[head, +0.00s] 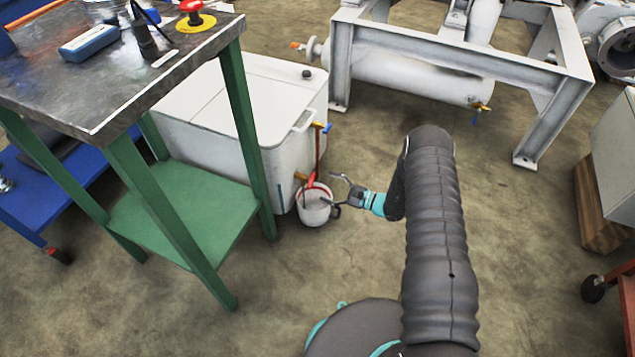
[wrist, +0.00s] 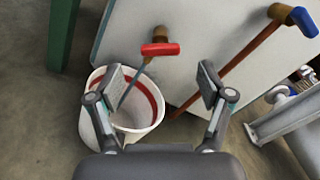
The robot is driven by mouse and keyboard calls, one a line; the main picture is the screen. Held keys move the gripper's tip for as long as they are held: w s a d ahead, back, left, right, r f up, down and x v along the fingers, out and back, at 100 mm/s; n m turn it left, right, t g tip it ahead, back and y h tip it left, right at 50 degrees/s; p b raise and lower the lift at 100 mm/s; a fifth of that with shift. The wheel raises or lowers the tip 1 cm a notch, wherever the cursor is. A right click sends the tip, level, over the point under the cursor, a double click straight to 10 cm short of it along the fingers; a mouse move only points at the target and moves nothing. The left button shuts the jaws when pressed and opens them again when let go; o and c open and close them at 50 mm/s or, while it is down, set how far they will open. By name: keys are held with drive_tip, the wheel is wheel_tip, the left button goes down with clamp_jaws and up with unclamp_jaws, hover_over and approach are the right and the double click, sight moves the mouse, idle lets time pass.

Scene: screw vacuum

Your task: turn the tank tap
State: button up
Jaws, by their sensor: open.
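The white tank (head: 285,160) stands on the floor behind the green-legged table. Low on its side is a tap with a red handle (head: 311,180), which also shows in the wrist view (wrist: 160,49). A second tap with a blue handle (wrist: 303,20) sits on a brown pipe to the right. A white bucket (head: 314,213) with a red band inside stands below the red tap. My gripper (wrist: 161,80) is open, its fingers apart on either side of the red tap's line in the wrist view. No finger visibly touches the tap handle.
The green-legged table (head: 190,200) stands left of the tank. A grey metal frame with a white cylinder (head: 410,78) is at the back right. A wooden-based cabinet (head: 605,190) is at the right edge. The floor between is clear.

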sight(312, 181)
drive_tip(key=shift+x, duration=2.35)
drive_tip(key=c, duration=1.2)
drive_tip(key=shift+o, duration=0.2)
drive_tip(key=shift+m+b, duration=0.6)
drive_tip(key=shift+b, duration=0.05)
drive_tip(key=o, duration=1.2)
drive_tip(key=shift+c, duration=0.2)
